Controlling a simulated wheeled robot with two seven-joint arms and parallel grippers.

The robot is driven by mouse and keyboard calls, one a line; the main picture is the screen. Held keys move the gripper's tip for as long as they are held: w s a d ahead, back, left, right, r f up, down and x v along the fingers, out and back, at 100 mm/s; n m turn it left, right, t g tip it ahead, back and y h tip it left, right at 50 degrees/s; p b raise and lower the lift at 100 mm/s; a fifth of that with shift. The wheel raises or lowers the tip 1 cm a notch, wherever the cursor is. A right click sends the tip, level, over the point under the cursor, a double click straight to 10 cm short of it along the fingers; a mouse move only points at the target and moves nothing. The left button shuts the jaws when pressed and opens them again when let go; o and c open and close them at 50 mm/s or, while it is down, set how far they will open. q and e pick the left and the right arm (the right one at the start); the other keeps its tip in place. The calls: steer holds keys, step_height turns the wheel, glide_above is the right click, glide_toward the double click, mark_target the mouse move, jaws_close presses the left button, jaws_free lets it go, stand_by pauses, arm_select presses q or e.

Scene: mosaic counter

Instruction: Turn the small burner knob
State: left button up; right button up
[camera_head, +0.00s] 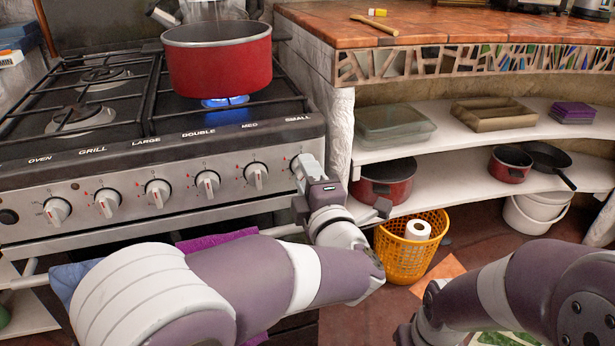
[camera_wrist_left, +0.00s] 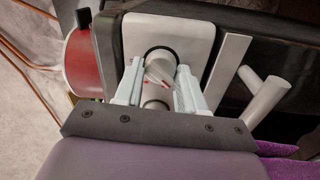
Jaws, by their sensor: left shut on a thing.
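The small burner knob (camera_wrist_left: 159,67) is the white knob between my left fingers in the left wrist view. In the head view it sits below the SMALL label at the right end of the stove panel (camera_head: 130,183), mostly hidden by my left gripper (camera_head: 304,170). My left gripper (camera_wrist_left: 158,84) reaches the panel from the front and is shut on the knob, one finger on each side. My right arm shows at the lower right of the head view, but its gripper is not visible.
A red pot (camera_head: 218,62) stands on the stove above a lit blue flame (camera_head: 225,101). Several other white knobs line the panel to the left. The oven handle (camera_wrist_left: 266,101) runs near my gripper. An orange basket (camera_head: 405,255) stands on the floor to the right.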

arm_select(q)
steer(key=o, duration=1)
steer(key=shift+f, duration=0.1)
steer(key=shift+o, duration=0.2)
steer(key=r+b+v, duration=0.1)
steer(key=v, duration=1.1)
steer(key=shift+s+f, duration=0.3)
steer(key=shift+f, duration=0.2)
steer(key=shift+d, duration=0.1)
